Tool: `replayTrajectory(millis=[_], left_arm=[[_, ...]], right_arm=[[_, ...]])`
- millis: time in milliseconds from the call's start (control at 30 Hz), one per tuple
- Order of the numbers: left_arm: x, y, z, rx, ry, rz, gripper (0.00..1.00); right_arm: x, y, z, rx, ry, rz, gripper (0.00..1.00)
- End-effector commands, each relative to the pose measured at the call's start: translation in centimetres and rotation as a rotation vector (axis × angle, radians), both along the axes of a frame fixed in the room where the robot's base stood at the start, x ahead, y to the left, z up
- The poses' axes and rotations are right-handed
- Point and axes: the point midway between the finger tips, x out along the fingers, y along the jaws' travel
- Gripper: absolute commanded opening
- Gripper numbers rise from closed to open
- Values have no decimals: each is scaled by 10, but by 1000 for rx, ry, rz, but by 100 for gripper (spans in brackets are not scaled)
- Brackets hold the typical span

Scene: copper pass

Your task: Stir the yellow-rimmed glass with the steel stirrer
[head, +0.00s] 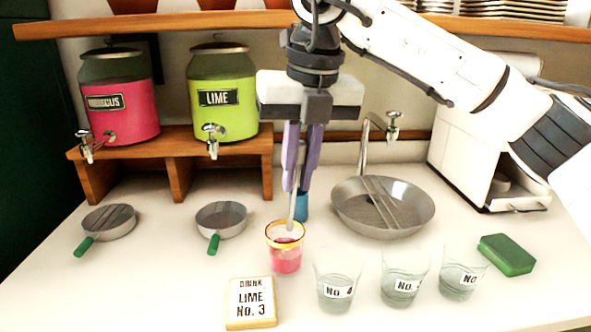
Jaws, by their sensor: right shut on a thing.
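The yellow-rimmed glass (285,258) stands upright on the counter with pink-red liquid in its lower part. The steel stirrer (292,210) hangs nearly upright from my right gripper (299,180), whose purple fingers are shut on it. The stirrer's lower end is at the mouth of the glass; how deep it reaches is hard to tell. A blue object (302,207) shows just behind the stirrer, partly hidden. My left gripper is not in view.
Clear numbered glasses (337,280) stand to the right, near a green sponge (507,254). A metal basin (383,222) is behind them. A card (251,303) reading "LIME No. 3" lies in front. Two green-handled pans (221,219) and dispensers (222,95) are left.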

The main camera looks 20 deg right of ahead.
Motion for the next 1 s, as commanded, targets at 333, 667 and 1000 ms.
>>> replayTrajectory(millis=[333,667,1000], left_arm=[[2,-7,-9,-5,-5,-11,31],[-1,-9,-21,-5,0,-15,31],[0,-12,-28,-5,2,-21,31]], right_arm=[[6,2,-30,0,1,1,0],[11,3,-56,-1,2,1,0],[16,4,-78,0,2,1,0]])
